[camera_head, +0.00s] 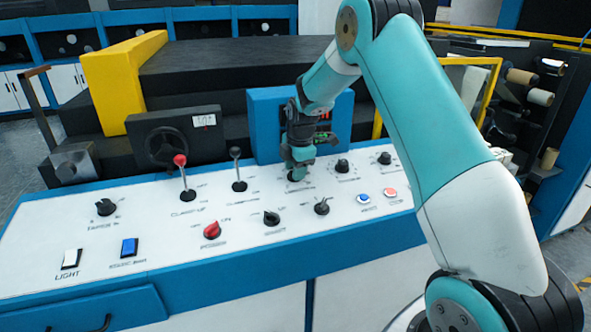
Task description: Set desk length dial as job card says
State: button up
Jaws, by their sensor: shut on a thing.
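My gripper (296,168) points down at the desk (130,222) and is shut on a small black dial (295,178) in the back row. The gripper hides most of this dial, so its pointer cannot be seen. The print beneath it is too small to read, so I cannot tell if it is the length dial. A blue box with a red-lit display (324,114) stands just behind, partly covered by my wrist. No job card can be made out for certain; a small white tag (204,121) with dark print is on the dark box at the left.
Two levers, one red-topped (180,161) and one black-topped (236,153), stand left of my gripper. Black knobs (343,166) sit to its right. A red knob (212,230), blue and red buttons (390,193) and a LIGHT switch (71,258) are nearer the front.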

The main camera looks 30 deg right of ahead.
jog(key=shift+n, duration=0.6)
jog(key=o, duration=0.9)
jog(key=s+r, duration=0.1)
jog(key=r, duration=0.4)
jog(key=s+r+b, duration=0.1)
jog(key=r, duration=0.5)
jog(key=r+b, duration=0.1)
jog(key=r, duration=0.5)
jog(key=shift+s+r, duration=0.1)
jog(key=shift+s, duration=0.3)
